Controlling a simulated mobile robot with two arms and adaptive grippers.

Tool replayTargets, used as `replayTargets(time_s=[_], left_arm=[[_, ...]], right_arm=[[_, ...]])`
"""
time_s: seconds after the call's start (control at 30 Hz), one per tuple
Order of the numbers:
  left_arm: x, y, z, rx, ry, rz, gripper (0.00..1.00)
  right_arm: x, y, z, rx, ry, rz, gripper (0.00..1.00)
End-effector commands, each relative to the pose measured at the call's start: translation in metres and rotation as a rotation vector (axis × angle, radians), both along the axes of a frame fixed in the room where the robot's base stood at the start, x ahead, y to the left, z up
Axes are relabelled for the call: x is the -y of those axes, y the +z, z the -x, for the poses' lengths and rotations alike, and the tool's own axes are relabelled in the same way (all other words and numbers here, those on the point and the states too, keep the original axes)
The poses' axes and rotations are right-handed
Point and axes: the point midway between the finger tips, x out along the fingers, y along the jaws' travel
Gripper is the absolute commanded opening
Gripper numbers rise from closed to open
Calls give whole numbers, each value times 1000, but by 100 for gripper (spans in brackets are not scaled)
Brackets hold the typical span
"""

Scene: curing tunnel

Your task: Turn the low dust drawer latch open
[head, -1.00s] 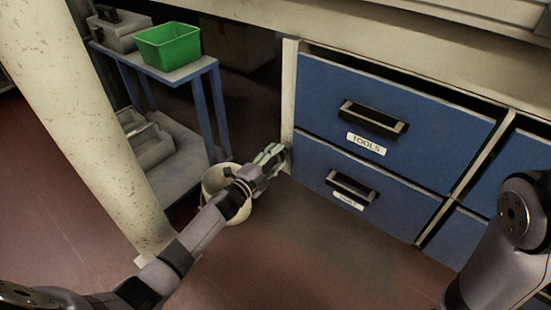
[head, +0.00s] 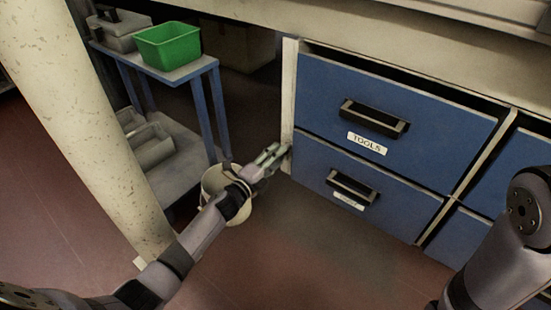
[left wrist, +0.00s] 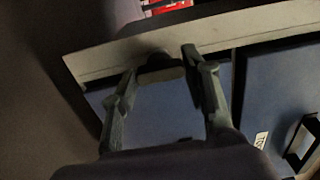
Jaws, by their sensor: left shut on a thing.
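The low drawer (head: 325,193) is blue with a black handle and a small label too blurred to read; it is closed. My left gripper (head: 279,151) is low at the cabinet's pale left edge, beside this drawer. In the left wrist view my left gripper (left wrist: 168,68) has its two fingers on either side of a dark latch (left wrist: 158,66) at the pale edge strip, and it is shut on it. The latch is hidden by the gripper in the head view. My right gripper is out of view; only part of that arm shows at the right.
A closed blue drawer labelled TOOLS (head: 388,100) is above. A pale bucket (head: 214,180) stands on the floor just behind my left forearm. A blue-framed cart (head: 196,71) holds a green bin (head: 168,46). A thick pale column (head: 85,120) stands at the left.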

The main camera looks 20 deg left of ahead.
Motion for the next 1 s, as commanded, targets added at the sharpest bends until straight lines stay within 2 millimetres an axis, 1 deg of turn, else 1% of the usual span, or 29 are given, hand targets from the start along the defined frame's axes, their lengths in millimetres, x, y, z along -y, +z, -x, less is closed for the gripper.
replayTargets(time_s=[0.13,0.17,0.43,0.77,0.87,0.97,1.0], left_arm=[[0,0,0,0,0,-3,15],[0,0,0,0,0,-3,44],[0,0,0,-1,0,-1,62],[-1,0,1,-1,0,-1,63],[-4,-1,9,-2,0,-2,63],[-9,-1,24,-1,-1,-3,63],[-12,-2,32,-3,-1,-3,63]], right_arm=[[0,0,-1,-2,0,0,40],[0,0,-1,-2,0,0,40],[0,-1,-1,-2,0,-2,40],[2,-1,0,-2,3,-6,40],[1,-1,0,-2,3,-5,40],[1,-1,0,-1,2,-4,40],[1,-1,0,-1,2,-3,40]])
